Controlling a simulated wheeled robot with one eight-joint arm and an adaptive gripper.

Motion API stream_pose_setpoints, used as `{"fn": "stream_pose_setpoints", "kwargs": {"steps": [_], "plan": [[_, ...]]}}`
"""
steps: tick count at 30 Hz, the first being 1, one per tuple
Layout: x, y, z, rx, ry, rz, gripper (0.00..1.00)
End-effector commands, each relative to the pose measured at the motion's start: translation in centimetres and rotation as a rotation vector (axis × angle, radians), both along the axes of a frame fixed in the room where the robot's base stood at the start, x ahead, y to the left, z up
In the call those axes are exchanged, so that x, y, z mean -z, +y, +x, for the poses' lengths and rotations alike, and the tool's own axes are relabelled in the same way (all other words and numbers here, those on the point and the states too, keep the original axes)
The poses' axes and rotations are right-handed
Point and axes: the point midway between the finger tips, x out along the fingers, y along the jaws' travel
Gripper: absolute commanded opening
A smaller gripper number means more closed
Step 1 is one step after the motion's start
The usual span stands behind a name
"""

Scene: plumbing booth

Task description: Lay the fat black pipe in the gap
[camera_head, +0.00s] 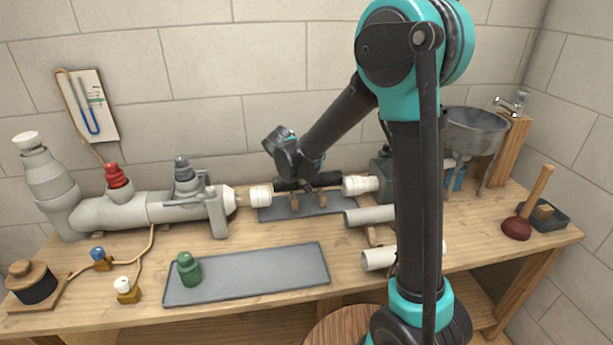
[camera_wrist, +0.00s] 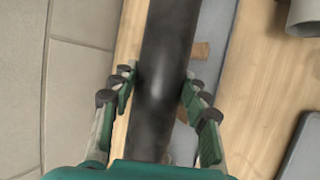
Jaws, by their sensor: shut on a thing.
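The fat black pipe (camera_head: 292,184) lies level between the white left pipe end (camera_head: 260,195) and the white right pipe end (camera_head: 359,185). It is over two small wooden supports (camera_head: 294,203) on a grey mat; I cannot tell whether it touches them. My gripper (camera_head: 313,180) is shut on the black pipe from above, partly hidden by my arm. In the wrist view the black pipe (camera_wrist: 168,60) runs up the picture between the green fingers of my gripper (camera_wrist: 160,92), one on each side. A wooden support (camera_wrist: 200,50) shows beside it.
Grey pipe (camera_head: 370,215) and white pipe (camera_head: 378,259) lie front right of the gap, partly behind my arm. A grey mat (camera_head: 255,283) with a green bottle-like piece (camera_head: 188,268) is in front. A plunger (camera_head: 518,226) and metal sink (camera_head: 475,130) stand right.

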Motion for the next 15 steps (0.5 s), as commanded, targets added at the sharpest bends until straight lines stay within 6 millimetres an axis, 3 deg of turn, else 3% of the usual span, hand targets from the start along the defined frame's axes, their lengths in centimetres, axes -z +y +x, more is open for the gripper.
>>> {"fn": "stream_pose_setpoints", "kwargs": {"steps": [15], "plan": [[3.1,0.0,0.0,0.000,0.000,0.000,0.13]]}}
